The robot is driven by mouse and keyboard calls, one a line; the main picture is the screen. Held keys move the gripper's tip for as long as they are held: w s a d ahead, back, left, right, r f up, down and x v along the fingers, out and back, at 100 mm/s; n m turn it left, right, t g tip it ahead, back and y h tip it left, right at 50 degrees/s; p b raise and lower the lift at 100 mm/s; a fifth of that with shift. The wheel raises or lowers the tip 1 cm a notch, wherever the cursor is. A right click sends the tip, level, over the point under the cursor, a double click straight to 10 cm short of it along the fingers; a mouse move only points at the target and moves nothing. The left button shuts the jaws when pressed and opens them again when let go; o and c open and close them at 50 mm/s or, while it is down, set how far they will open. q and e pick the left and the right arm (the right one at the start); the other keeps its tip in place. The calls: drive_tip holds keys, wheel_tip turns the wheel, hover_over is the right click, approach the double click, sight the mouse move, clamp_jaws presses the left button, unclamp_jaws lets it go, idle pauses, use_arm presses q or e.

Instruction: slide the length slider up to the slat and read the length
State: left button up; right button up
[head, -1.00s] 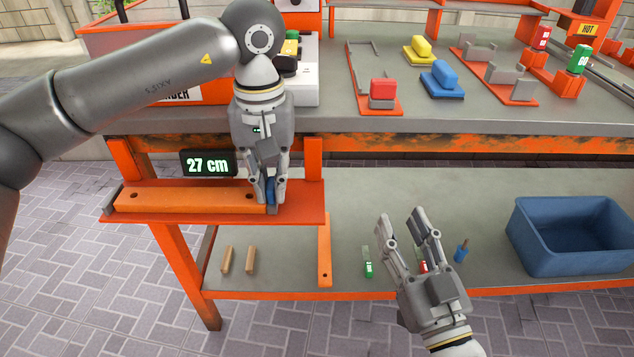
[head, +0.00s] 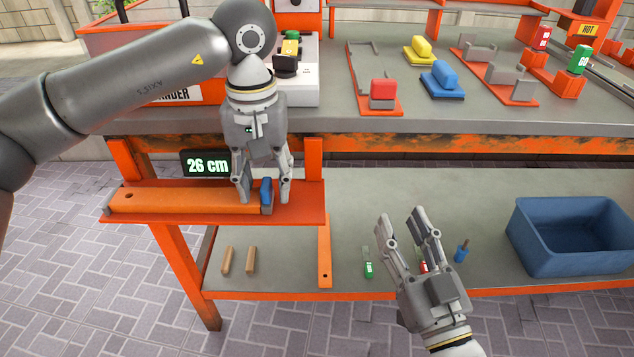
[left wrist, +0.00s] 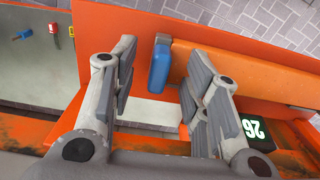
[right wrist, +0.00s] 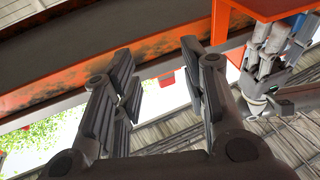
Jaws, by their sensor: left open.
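The orange slat (head: 180,202) lies flat on the red measuring shelf (head: 309,214) at the left. The length slider, with a blue handle (head: 267,190) and a grey plate, stands at the slat's right end and appears to touch it. The display (head: 207,164) reads 26 cm. My left gripper (head: 264,200) is open, with its fingers apart on either side of the blue handle. The left wrist view shows the handle (left wrist: 159,67) between the open fingers, apart from both. My right gripper (head: 396,213) is open and empty in front of the lower shelf.
A blue bin (head: 540,262) stands at the right of the lower shelf (head: 460,200). Two small wooden pieces (head: 238,260), a green-handled tool (head: 368,264) and a blue-handled tool (head: 461,251) lie there too. Red, blue and yellow blocks sit on the bench (head: 335,120) above.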

use_arm(q)
drive_tip(key=shift+r, duration=0.15)
drive_tip(key=shift+r+p, duration=0.45)
drive_tip(key=shift+p, duration=0.1)
drive_tip(key=shift+r+p, duration=0.45)
drive_tip(key=shift+r, duration=0.15)
drive_tip(key=shift+r+p, duration=0.45)
drive_tip(key=shift+r, duration=0.05)
use_arm(e)
wheel_tip(320, 180, down, 12)
drive_tip(key=s+d+g+h, duration=0.2)
drive_tip(key=g, duration=0.5)
use_arm(q)
drive_tip(key=shift+r+p, duration=0.6)
drive_tip(key=shift+r, duration=0.35)
drive_tip(key=shift+r+p, duration=0.85)
use_arm(e)
drive_tip(key=s+d+f+g+h, duration=0.1)
drive_tip(key=s+d+f+g, duration=0.1)
drive_tip(key=s+f+g, duration=0.2)
drive_tip(key=s+d+f+g+h, duration=0.1)
drive_tip(key=s+f+g, duration=0.3)
drive_tip(key=s, duration=0.4)
drive_tip(key=shift+d+m, duration=0.4)
drive_tip(key=shift+d, duration=0.4)
use_arm(q)
drive_tip(key=shift+s, duration=0.1)
use_arm(e)
drive_tip(key=shift+s+f, duration=0.1)
drive_tip(key=shift+s, duration=0.05)
